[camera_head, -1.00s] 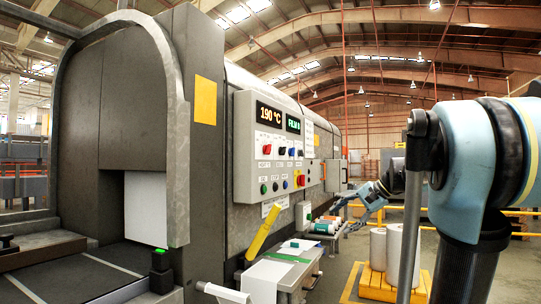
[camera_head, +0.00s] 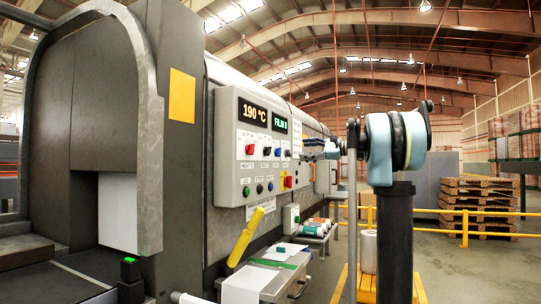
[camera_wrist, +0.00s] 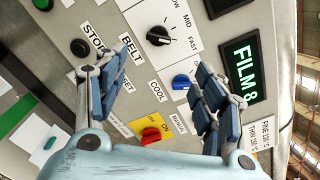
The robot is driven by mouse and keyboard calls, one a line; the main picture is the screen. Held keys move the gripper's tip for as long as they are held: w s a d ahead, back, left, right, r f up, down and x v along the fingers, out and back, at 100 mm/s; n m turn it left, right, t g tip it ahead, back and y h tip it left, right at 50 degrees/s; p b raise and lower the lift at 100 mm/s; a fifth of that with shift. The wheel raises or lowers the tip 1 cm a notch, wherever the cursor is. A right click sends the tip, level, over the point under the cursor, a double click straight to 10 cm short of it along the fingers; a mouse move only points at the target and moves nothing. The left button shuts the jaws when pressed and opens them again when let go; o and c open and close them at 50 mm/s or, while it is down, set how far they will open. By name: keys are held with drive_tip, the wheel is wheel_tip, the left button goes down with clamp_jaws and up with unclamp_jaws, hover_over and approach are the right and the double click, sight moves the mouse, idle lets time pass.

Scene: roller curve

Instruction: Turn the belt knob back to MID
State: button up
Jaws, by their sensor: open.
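The belt knob (camera_wrist: 158,36) is a round black knob beside the BELT label in the wrist view, with MID and FAST printed on its scale. A pale pointer line shows on it, but I cannot read its exact setting. In the head view, a black knob (camera_head: 267,151) between a red and a blue one appears to be this knob. My gripper (camera_wrist: 166,62) is open and empty, its two blue-padded fingers spread before the panel. The belt knob lies beyond the fingertips, apart from them. In the head view my gripper (camera_head: 312,148) is at the panel's right side.
The blue COOL knob (camera_wrist: 181,82) lies between the fingers, and a red switch (camera_wrist: 151,134) on a yellow plate is below. The black STOP button (camera_wrist: 79,47) is left. A yellow handle (camera_head: 245,238) juts out below the control panel (camera_head: 228,170).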

sight(270, 151)
drive_tip(key=x, duration=1.7)
drive_tip(key=shift+s+f, duration=0.1)
drive_tip(key=shift+f, duration=0.05)
